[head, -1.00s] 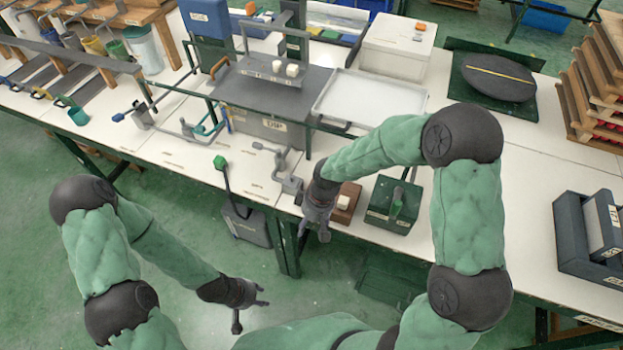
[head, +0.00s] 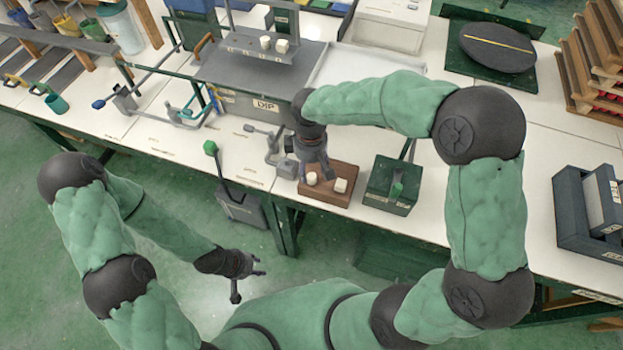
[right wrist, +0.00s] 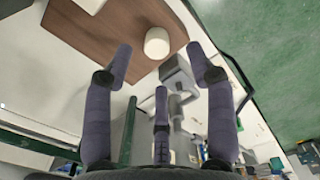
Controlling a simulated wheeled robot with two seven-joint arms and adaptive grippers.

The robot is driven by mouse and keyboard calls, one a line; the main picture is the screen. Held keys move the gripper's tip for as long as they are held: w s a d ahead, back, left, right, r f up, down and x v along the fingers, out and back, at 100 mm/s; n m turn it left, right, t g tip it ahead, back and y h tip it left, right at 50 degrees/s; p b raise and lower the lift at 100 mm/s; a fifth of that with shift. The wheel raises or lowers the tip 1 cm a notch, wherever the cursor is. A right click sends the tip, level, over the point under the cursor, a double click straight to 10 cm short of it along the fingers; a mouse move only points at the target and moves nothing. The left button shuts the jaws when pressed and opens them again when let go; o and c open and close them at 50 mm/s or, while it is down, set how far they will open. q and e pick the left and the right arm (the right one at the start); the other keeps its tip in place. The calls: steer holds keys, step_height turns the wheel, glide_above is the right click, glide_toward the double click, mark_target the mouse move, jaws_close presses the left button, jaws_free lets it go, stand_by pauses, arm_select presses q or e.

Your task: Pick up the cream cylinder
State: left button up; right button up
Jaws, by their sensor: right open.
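The cream cylinder (head: 312,178) stands on a brown wooden block (head: 327,198) near the table's front edge. A cream cube-like piece (head: 340,185) sits beside it on the same block. My right gripper (head: 322,171) is open and empty, just above and behind the cylinder in the head view. In the right wrist view, the cylinder (right wrist: 157,43) shows just beyond the spread fingers of the right gripper (right wrist: 159,72), apart from them. My left gripper (head: 250,283) hangs empty with its fingers spread, in front of the table and away from the block.
A dark green box (head: 391,188) stands right of the block. A grey metal fixture (head: 270,146) is close to its left. Behind are a grey box marked DIP (head: 262,106) and a rack (head: 255,70) with two cream pieces.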

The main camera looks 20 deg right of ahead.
mark_target(311, 176)
steer(key=shift+w+d+f+b, duration=0.1)
steer(key=shift+f+b, duration=0.55)
steer(key=shift+f, duration=0.7)
steer(key=shift+d+f+b, duration=0.1)
steer(key=shift+f+b, duration=0.5)
steer(key=shift+f, duration=0.75)
steer(key=c, duration=1)
